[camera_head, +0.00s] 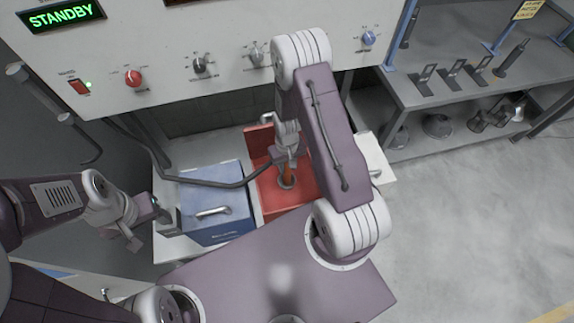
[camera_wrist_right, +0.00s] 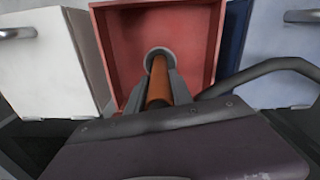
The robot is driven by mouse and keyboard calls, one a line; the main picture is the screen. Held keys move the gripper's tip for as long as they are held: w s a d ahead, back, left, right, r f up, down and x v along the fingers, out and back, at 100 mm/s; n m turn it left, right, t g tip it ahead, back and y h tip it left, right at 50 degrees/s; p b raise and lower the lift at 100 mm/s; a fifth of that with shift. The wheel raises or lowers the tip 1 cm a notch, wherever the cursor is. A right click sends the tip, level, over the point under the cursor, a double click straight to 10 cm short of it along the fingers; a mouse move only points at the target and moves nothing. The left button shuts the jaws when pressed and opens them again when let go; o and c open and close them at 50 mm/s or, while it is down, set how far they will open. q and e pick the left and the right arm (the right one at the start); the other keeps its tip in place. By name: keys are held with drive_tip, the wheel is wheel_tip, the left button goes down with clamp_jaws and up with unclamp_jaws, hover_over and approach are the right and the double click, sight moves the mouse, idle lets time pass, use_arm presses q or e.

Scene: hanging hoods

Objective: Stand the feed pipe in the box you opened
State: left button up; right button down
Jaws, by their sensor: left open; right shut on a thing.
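The red box (camera_head: 300,205) stands open in the middle of the head view, its red lid raised at the back. My right gripper (camera_head: 287,163) is over the box, shut on the orange feed pipe (camera_head: 288,174). The pipe points down at a round grey ring (camera_head: 286,183) on the box floor. In the right wrist view the pipe (camera_wrist_right: 159,82) lines up with the ring (camera_wrist_right: 158,53); I cannot tell whether its end is inside the ring or just above. My left gripper (camera_head: 160,213) is open and empty, left of the blue box.
A closed blue box (camera_head: 225,198) stands left of the red one, and a white box (camera_head: 375,160) right of it, partly behind my arm. A dark hose (camera_head: 205,183) runs across to the pipe area. A control panel (camera_head: 180,35) hangs behind. A grey shelf (camera_head: 470,85) stands right.

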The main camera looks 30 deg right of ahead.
sight(287, 176)
drive_tip(key=shift+f, duration=0.45)
drive_tip(key=shift+f+b, duration=2.8)
drive_tip(key=shift+f, duration=0.5)
drive_tip(key=c, duration=1.1)
unclamp_jaws()
drive_tip(key=shift+r, duration=0.1)
drive_tip(key=shift+o, duration=0.2)
